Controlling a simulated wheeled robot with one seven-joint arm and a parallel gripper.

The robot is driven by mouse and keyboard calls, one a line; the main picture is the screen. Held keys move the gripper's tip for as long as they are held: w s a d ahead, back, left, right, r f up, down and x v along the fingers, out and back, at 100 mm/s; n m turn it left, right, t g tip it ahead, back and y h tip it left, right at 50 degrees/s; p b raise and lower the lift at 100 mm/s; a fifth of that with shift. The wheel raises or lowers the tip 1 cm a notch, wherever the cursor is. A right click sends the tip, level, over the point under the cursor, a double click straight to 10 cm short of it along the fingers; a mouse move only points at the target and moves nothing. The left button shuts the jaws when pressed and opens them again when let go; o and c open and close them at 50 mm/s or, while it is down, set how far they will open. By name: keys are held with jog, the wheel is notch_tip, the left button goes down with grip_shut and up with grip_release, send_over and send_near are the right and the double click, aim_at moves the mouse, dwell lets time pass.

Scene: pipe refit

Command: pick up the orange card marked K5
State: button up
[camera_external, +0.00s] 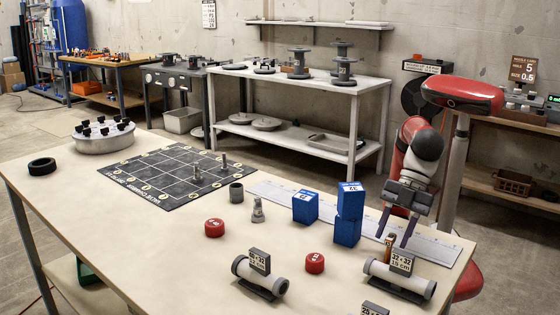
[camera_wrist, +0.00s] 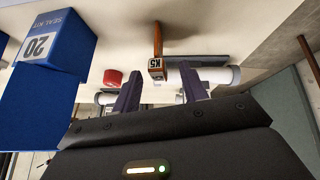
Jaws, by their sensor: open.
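The orange card marked K5 (camera_wrist: 157,42) shows in the wrist view as a thin orange-brown upright piece with a pale K5 label at its near end. In the external view the card (camera_external: 389,247) stands near the right end of the table, small and partly behind a grey pipe piece. My gripper (camera_external: 396,239) is open above and around the card's position, fingers pointing down. In the wrist view my gripper (camera_wrist: 160,75) has its two dark fingers apart, with the card's labelled end lined up between the tips. Nothing is held. I cannot tell whether the tips are level with the card.
Blue boxes (camera_external: 348,215) stand just left of my gripper. A grey pipe piece (camera_external: 400,278) with a 32×32 tag lies in front of the card. A white ruler strip (camera_external: 285,193) runs along the table's back edge.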

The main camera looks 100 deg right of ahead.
aim_at(391, 237)
jog(key=x, duration=0.3)
jog(key=shift+w+a+f, duration=0.1)
jog(key=shift+w+f, duration=0.05)
jog(key=shift+f, duration=0.1)
grip_shut()
jog(key=shift+r, duration=0.15)
notch_tip(391, 237, up, 18)
jog(key=p, duration=0.4)
